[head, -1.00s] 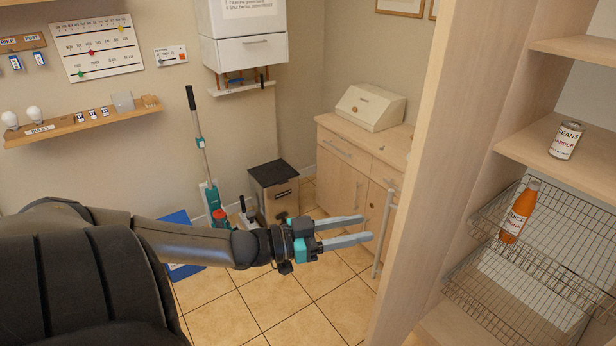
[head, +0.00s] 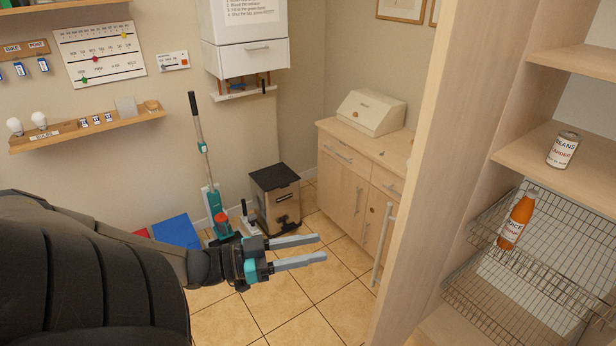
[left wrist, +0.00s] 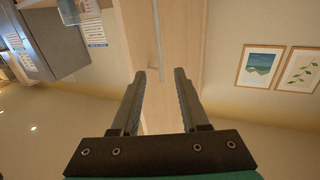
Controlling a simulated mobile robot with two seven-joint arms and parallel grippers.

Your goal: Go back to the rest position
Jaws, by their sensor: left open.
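My left gripper (head: 322,248) is open and empty in the head view, held over the tiled floor at the centre. Its two grey fingers point right, toward the tall wooden cabinet frame, and are apart from it. In the left wrist view the two fingers (left wrist: 159,75) stand apart with nothing between them. Beyond them is a pale wooden panel with a long handle (left wrist: 157,40). My right gripper is in neither view.
A wooden shelf unit (head: 420,200) stands at right, with a can (head: 563,150) on a shelf and an orange juice bottle (head: 517,220) in a wire basket (head: 550,240). A bin (head: 275,198), a vacuum (head: 215,205) and a sideboard (head: 345,190) stand behind. Floor tiles near the gripper are clear.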

